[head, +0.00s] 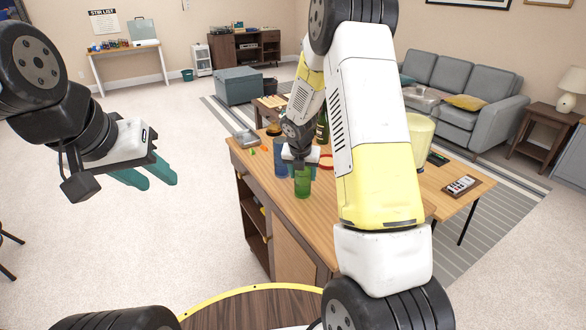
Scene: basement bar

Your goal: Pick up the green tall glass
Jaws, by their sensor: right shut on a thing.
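The green tall glass (303,184) stands upright near the front edge of the wooden bar counter (287,215). My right gripper (301,166) comes down on it from above and is shut on its upper part. The jaws hide the glass's rim. I cannot tell whether its base touches the counter. My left gripper (150,172) hangs over the carpet at the left, with its teal fingers apart and nothing between them.
A blue cup (280,163) stands just left of the green glass. A dark bottle (322,131) and a red ring-shaped thing (326,161) are close behind. A grey tray (245,139) lies at the counter's far left. My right arm hides much of the counter.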

